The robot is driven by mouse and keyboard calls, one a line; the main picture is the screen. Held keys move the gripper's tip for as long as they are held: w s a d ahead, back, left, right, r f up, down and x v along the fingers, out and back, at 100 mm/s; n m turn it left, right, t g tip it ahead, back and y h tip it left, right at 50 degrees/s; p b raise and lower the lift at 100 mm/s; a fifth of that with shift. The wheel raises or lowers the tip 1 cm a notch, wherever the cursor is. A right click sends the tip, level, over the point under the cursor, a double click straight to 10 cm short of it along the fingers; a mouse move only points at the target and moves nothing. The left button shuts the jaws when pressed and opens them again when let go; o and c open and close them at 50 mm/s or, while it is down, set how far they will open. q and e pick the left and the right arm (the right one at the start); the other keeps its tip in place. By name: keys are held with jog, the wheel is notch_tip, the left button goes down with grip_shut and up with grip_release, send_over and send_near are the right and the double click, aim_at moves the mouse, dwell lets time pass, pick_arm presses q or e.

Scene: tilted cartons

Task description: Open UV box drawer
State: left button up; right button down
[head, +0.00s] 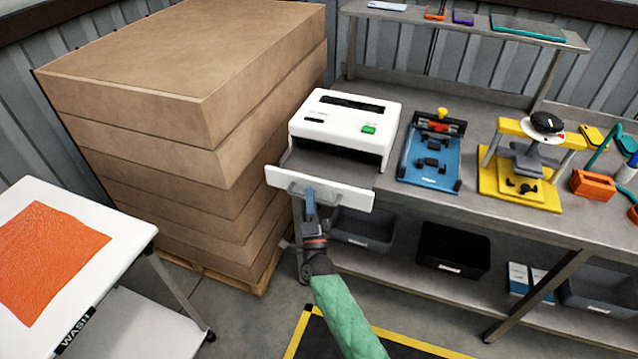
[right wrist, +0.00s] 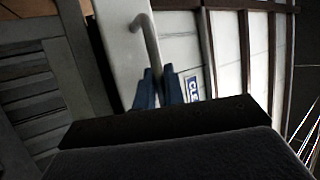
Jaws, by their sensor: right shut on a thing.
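The white UV box (head: 345,118) stands on the grey bench, with a dark slot and a green button on top. Its drawer (head: 345,197) is pulled out toward me, and the grey inside of the drawer shows. My right gripper (head: 310,194) is at the drawer front and is shut on the drawer handle (head: 291,188). In the right wrist view the blue fingers (right wrist: 156,88) are close together at the curved handle (right wrist: 147,38). Part of the handle is hidden by the fingers. My left gripper is not in view.
Tilted stacked cartons (head: 215,115) rise just left of the box. A blue fixture (head: 430,160) and a yellow press (head: 520,185) stand to its right. Dark bins (head: 452,250) sit on the shelf below. A white table (head: 120,235) with orange cloth (head: 50,260) is at left.

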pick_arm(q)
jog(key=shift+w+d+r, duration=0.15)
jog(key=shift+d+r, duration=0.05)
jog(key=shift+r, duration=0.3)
pick_arm(e)
jog(key=s, duration=0.1)
jog(key=s+a, duration=0.1)
jog(key=s, duration=0.3)
jog(key=shift+a, duration=0.35)
jog(key=c, duration=1.8)
grip_release()
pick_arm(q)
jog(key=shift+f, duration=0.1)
pick_arm(e)
jog(key=shift+s+f, duration=0.1)
